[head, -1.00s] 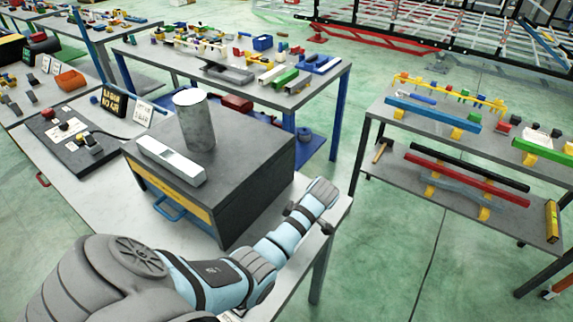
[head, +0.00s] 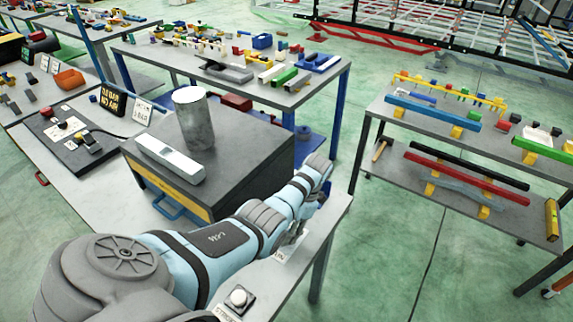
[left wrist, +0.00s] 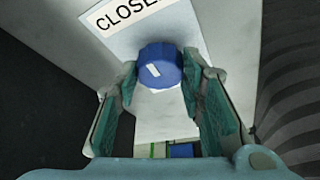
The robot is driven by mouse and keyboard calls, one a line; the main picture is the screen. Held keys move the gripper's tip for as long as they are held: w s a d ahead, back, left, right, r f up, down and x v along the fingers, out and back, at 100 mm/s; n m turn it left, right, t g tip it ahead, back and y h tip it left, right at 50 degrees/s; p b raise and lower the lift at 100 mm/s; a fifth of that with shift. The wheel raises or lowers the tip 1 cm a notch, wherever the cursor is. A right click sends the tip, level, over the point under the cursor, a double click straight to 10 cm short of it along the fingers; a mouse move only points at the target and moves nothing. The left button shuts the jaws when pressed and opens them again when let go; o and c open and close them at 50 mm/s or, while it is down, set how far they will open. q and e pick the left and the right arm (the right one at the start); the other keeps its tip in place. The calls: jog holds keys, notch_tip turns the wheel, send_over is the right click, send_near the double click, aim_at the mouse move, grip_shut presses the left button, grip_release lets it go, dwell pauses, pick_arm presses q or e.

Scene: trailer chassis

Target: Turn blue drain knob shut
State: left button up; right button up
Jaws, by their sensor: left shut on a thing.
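The blue drain knob (left wrist: 158,66) shows in the left wrist view, with a short white mark on its face. It sits on a pale plate, just below a white label (left wrist: 145,22) whose visible letters read "CLOSE". My left gripper (left wrist: 160,76) has its two fingers on opposite sides of the knob, shut on it. In the head view, my left gripper (head: 295,238) points down at the right end of the light table. The knob is hidden there. My right gripper is in neither view.
A grey cabinet (head: 245,165) carrying a metal cylinder (head: 194,122) stands beside my left arm. A small box with a white button (head: 238,298) lies near the front. Free green floor (head: 385,245) extends right of the light table (head: 95,190).

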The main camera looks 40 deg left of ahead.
pick_arm(q)
jog(key=shift+n, duration=0.6)
jog(key=o, duration=1.1)
jog(key=v, duration=0.7)
jog(key=shift+w+r, duration=0.15)
jog(key=shift+r, duration=0.05)
jog(key=shift+a, duration=0.1)
